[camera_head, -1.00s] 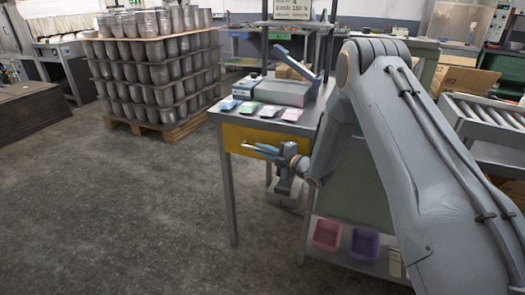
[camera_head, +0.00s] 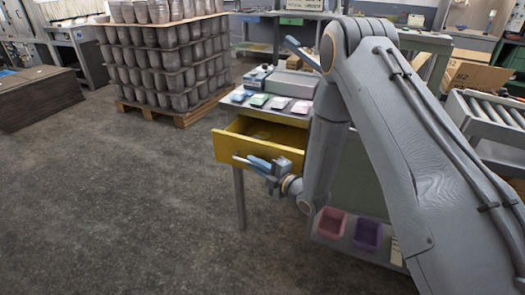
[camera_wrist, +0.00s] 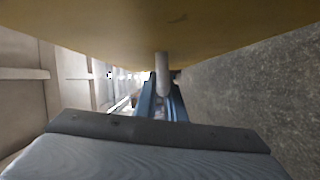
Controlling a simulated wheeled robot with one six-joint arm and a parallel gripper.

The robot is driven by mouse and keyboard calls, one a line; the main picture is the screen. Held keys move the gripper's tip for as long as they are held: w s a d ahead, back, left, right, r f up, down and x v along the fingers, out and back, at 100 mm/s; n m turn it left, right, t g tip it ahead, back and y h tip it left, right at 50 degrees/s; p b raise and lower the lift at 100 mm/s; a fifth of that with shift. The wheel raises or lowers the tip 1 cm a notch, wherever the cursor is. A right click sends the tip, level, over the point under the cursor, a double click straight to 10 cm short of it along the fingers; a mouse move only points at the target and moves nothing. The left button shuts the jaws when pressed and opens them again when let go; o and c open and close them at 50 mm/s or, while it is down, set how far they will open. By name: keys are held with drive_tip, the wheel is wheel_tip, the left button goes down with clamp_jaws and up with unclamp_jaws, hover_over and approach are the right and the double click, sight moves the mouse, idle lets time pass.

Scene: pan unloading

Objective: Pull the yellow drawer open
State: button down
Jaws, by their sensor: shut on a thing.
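The yellow drawer (camera_head: 226,146) is pulled partway out of the workbench (camera_head: 240,199) in the head view, and its inside shows from above. My gripper (camera_head: 259,163) is at the drawer's front, with its blue fingers at the handle (camera_head: 240,159). In the wrist view the drawer front (camera_wrist: 160,25) fills the top, and the pale handle bar (camera_wrist: 163,75) runs between the blue fingers of my gripper (camera_wrist: 163,103). The gripper is shut on the handle. My arm hides the right part of the bench.
Several small coloured packets (camera_head: 279,103) lie on the bench top. A pink bin (camera_head: 331,223) and a purple bin (camera_head: 368,234) stand on the low shelf. A pallet stacked with grey cups (camera_head: 165,60) stands at the back left. The floor before the drawer is clear.

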drive_tip(key=s+a, duration=0.2)
drive_tip(key=s, duration=0.3)
drive_tip(key=shift+s+p, duration=0.35)
drive_tip(key=shift+p, duration=0.1)
drive_tip(key=c, duration=1.8)
unclamp_jaws()
drive_tip(key=shift+c, duration=0.2)
drive_tip(key=shift+d, duration=0.1)
drive_tip(key=b+v, duration=0.1)
drive_tip(key=v, duration=0.6)
drive_tip(key=shift+s+d, duration=0.2)
drive_tip(key=shift+s, duration=0.05)
